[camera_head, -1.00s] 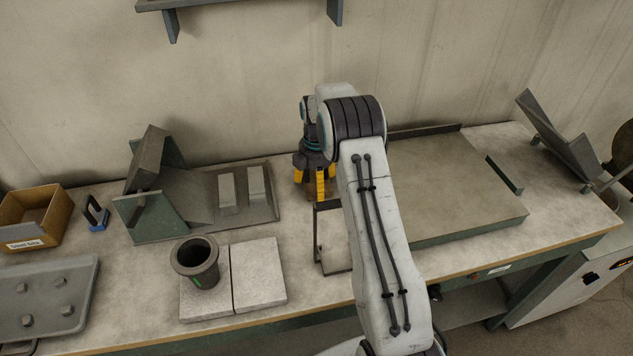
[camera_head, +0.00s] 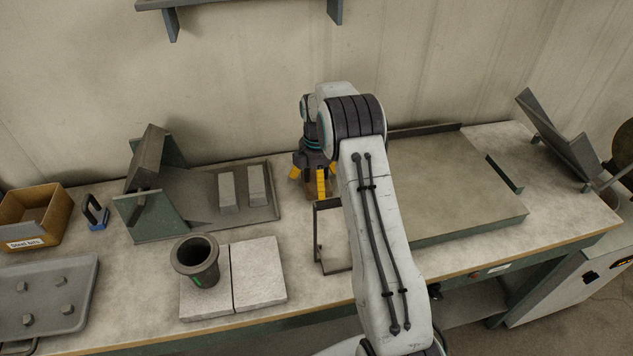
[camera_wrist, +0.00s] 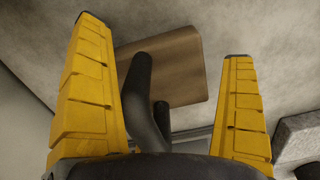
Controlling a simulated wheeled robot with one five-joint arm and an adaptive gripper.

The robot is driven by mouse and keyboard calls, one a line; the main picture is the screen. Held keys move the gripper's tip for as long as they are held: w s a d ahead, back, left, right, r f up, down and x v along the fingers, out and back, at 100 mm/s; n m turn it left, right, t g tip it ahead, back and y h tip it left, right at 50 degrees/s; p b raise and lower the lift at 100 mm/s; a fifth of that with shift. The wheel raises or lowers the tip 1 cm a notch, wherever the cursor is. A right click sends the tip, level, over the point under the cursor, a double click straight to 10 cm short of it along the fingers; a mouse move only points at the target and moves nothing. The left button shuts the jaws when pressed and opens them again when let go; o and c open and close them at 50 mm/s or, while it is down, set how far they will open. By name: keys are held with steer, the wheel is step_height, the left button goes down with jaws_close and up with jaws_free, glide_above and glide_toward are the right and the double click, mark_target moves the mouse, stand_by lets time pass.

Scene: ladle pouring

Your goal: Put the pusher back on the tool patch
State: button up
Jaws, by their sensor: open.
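My gripper (camera_head: 310,183) is low over the back middle of the bench, its yellow fingers spread apart. In the wrist view my gripper (camera_wrist: 163,37) is open, and a dark bent bar, apparently the handle of the pusher (camera_wrist: 139,88), stands between the fingers, nearer the left one. I see no finger closed on it. Behind it lies a brown rounded plate, seemingly the tool patch (camera_wrist: 185,65), on the grey bench top. The pusher's lower part is hidden by my gripper. In the head view I cannot make out the pusher or patch.
A dark rectangular frame (camera_head: 318,232) is just in front of my gripper, partly behind my arm. A dark cup (camera_head: 196,262) stands on pale slabs (camera_head: 260,275). A tray with two grey bars (camera_head: 228,190) is left; a large raised plate (camera_head: 450,190) is right.

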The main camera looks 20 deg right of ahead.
step_height(320, 180, up, 11)
steer(key=shift+r, duration=0.1)
steer(key=s+a+r+m+t, duration=0.1)
steer(key=s+a+r+m, duration=0.3)
steer(key=s+r, duration=0.3)
steer(key=s+a+r+m+t, duration=0.1)
steer(key=s+a+r+m, duration=0.35)
steer(key=s, duration=0.45)
steer(key=s+a+f+m+t, duration=0.1)
steer(key=s+a+f+m, duration=0.2)
steer(key=s, duration=1.5)
steer(key=shift+m+t, duration=0.4)
steer(key=shift+m, duration=1.45)
steer(key=shift+w+a+r, duration=0.1)
steer(key=shift+r, duration=0.1)
